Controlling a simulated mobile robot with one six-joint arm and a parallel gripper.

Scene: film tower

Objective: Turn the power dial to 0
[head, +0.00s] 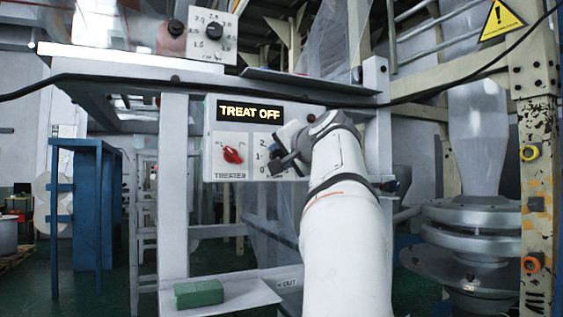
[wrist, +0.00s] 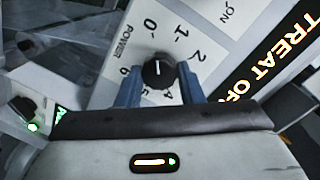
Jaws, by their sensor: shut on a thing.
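The power dial (wrist: 160,72) is a round black knob with a short white line on its face, on a pale panel (wrist: 120,67) marked POWER. In the wrist view the 0 is printed above the knob, with 1 and 2 to its upper right. The white line stands nearly upright, roughly toward the 0; its exact setting is hard to tell. My gripper (wrist: 158,76) is shut on the dial, one blue finger on each side. In the head view my gripper (head: 280,155) covers most of the dial, and 2, 1 and 0 show to its left.
The treater box (head: 210,140) has a lit sign (head: 249,112) reading TREAT OFF and a red switch (head: 232,155) left of the dial. A grey post (head: 376,110) stands close to the right. A green block (head: 198,293) lies on a shelf below.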

